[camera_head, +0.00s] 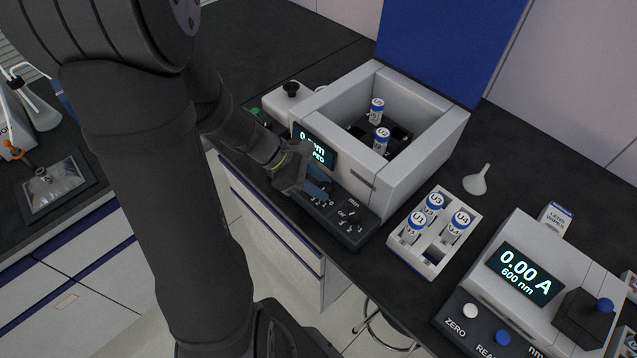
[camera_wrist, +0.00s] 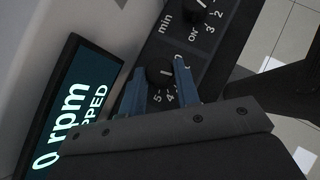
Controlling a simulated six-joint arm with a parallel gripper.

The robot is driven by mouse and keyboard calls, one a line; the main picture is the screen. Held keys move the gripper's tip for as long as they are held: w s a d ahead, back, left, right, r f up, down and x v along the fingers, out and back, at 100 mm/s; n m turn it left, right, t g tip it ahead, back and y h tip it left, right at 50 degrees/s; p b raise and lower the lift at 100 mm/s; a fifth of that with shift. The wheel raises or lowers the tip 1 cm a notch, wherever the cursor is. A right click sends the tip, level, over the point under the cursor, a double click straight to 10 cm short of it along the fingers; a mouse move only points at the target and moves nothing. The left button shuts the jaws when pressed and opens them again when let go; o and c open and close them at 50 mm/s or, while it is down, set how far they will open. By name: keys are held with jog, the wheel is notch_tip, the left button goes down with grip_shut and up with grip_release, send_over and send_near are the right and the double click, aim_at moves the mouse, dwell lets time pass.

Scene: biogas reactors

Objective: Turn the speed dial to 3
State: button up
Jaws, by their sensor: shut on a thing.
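The speed dial (camera_wrist: 158,72) is a round black knob with a short white mark, on the dark control panel. Numerals including 4 and 5 show beside it in the wrist view; the numeral its mark meets is not clear. My gripper (camera_wrist: 160,70) is shut on the dial, one blue finger on each side. In the head view my gripper (camera_head: 318,189) is down at the panel (camera_head: 352,232) of the white centrifuge (camera_head: 413,150) and hides the dial. The display (camera_head: 314,148) reads 0 rpm, with partly hidden "STOPPED" below.
A second knob (camera_wrist: 197,6), labelled min, sits beside the dial. The centrifuge's blue lid (camera_head: 440,45) is open, with capped tubes (camera_head: 381,138) inside. A white tube rack (camera_head: 412,257) and a spectrophotometer (camera_head: 520,235) stand to the right. The bench edge runs close in front.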

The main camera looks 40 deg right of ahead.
jog(key=shift+w+d+m+g+y, duration=0.1)
jog(key=shift+m+g+y, duration=0.4)
jog(key=shift+m, duration=0.4)
jog(key=o, duration=1)
jog(key=n+t+h, duration=0.1)
jog(key=n, duration=0.1)
jog(key=shift+n+h, duration=0.3)
jog(key=shift+n, duration=0.1)
jog(key=n+t, duration=0.1)
jog(key=n+t+h, duration=0.1)
jog(key=n+t, duration=0.1)
jog(key=n, duration=0.1)
jog(key=shift+s+a+h, duration=0.35)
jog(key=shift+s+h, duration=0.05)
jog(key=v, duration=1.7)
jog(key=shift+a+r, duration=0.15)
jog(key=shift+a, duration=0.05)
